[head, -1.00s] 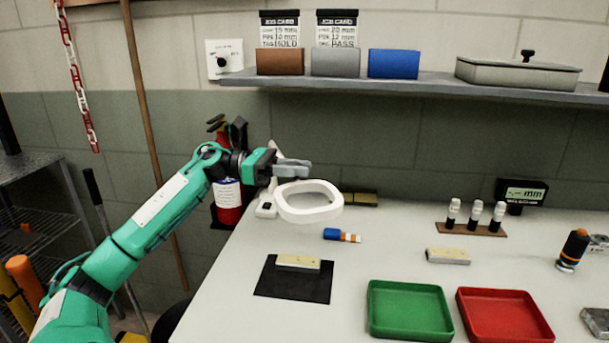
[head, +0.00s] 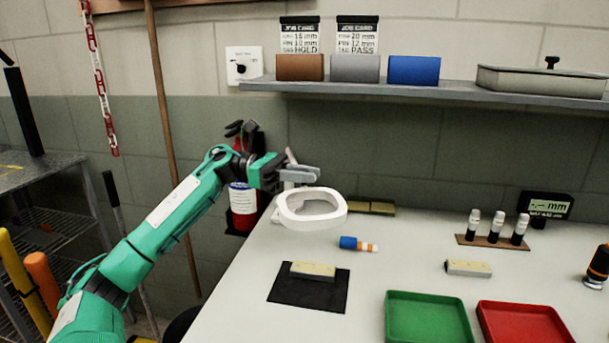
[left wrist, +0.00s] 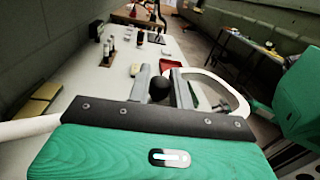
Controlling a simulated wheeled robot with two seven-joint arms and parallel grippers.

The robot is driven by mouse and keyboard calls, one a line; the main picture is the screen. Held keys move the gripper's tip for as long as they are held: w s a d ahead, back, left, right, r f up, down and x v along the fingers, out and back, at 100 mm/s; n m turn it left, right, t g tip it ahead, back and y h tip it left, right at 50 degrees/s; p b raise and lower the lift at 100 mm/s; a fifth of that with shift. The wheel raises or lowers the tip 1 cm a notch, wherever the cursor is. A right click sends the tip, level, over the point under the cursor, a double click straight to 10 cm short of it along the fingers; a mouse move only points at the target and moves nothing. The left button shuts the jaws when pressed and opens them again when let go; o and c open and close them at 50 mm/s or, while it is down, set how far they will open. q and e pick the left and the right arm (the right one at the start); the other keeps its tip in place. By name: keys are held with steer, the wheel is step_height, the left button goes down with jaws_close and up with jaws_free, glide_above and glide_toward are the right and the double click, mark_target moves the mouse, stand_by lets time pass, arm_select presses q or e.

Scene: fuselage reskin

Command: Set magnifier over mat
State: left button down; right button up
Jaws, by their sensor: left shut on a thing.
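The magnifier's white ring (head: 311,222) is in the head view, raised over the back left of the bench. My left gripper (head: 318,174) is just above it, shut on the magnifier's black knob (left wrist: 158,89), which shows between the fingers in the left wrist view. The ring also shows at the right there (left wrist: 240,100). The black mat (head: 285,289) lies flat on the bench, nearer than the ring, with a pale block (head: 313,270) on it.
A blue and orange marker-like item (head: 358,244) lies between ring and mat. A green tray (head: 428,315) and a red tray (head: 520,325) stand to the right. A fire extinguisher (head: 243,200) stands behind my left forearm. A shelf (head: 420,89) runs along the wall.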

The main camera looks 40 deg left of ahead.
arm_select(q)
steer(key=c, duration=1.3)
jaws_free()
steer(key=shift+a, duration=0.1)
steer(key=v, duration=1.3)
steer(key=shift+s+a+b, duration=0.3)
steer(key=shift+b, duration=0.1)
